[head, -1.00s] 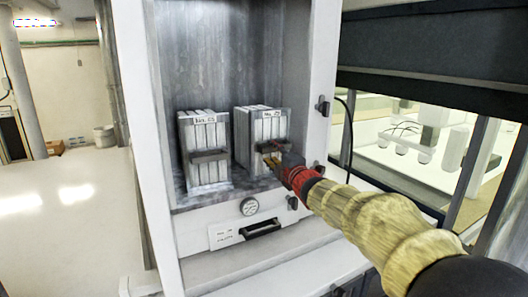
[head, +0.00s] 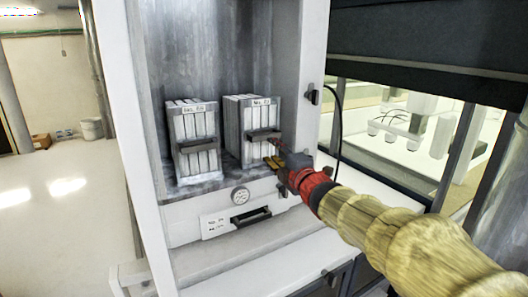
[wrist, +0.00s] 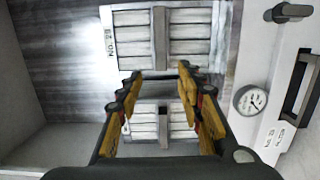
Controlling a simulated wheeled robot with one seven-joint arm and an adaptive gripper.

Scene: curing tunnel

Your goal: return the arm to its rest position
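My gripper (head: 278,163), on the yellow-sleeved arm, is in front of the cabinet, just below and right of the right rack's handle. In the wrist view its two fingers (wrist: 162,105) are apart with nothing held between them. The right rack (head: 250,128) of upright pale slats stands on the cabinet shelf, with a dark handle on its front; it also shows in the wrist view (wrist: 133,45). The left rack (head: 193,130) stands beside it and shows beyond the fingers in the wrist view.
Below the shelf are a round gauge (head: 240,196) and a black drawer handle (head: 252,217). The cabinet's right post (head: 305,80) is close to the arm. A window (head: 400,130) and dark blind are on the right. The floor (head: 70,200) at left is open.

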